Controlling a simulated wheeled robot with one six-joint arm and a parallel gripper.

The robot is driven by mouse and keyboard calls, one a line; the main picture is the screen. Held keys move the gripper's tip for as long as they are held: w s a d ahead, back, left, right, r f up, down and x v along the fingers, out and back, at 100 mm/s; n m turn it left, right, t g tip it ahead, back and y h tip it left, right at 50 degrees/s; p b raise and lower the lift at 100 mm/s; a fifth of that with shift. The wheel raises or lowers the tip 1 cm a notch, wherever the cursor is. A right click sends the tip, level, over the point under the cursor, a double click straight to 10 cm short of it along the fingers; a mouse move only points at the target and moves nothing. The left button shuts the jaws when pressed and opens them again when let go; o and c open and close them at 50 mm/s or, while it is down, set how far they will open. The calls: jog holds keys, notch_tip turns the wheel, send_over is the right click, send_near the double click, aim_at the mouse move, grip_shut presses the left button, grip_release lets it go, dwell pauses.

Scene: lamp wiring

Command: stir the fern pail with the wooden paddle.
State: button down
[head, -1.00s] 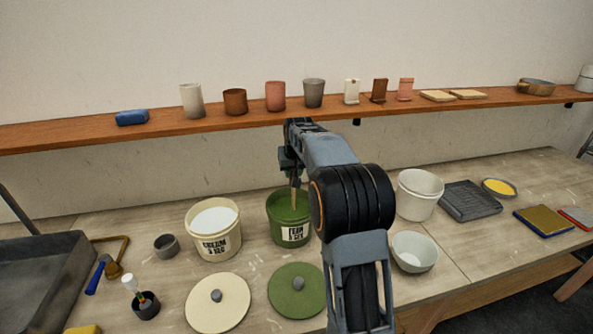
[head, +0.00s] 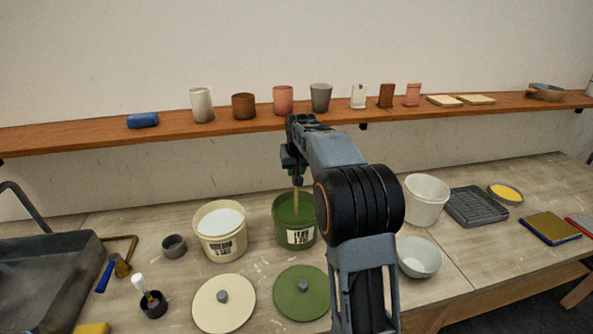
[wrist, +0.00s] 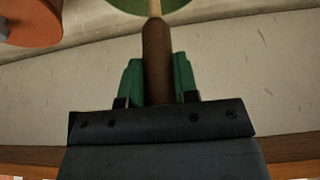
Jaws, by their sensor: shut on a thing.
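The fern pail (head: 281,226) is a green bucket with a white label, standing open on the bench with green content inside. My gripper (head: 298,180) is above it. The gripper is shut on the brown handle of the wooden paddle (wrist: 157,60), with a green finger on each side of it. The paddle's pale shaft (head: 296,201) runs down into the pail, nearly upright. Its lower end is hidden in the pail. In the wrist view, part of the pail's green inside (wrist: 178,5) shows at the top edge.
A cream pail (head: 221,247) with white content stands just left. A green lid (head: 316,300) and a cream lid (head: 240,312) lie in front. A white bucket (head: 425,205) and a bowl (head: 419,260) stand right. A shelf (head: 230,129) with cups runs behind.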

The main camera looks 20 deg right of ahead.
notch_tip(320, 180, up, 6)
jog(key=p, duration=0.4)
jog(key=shift+r, duration=2.85)
jog(key=shift+r, duration=2)
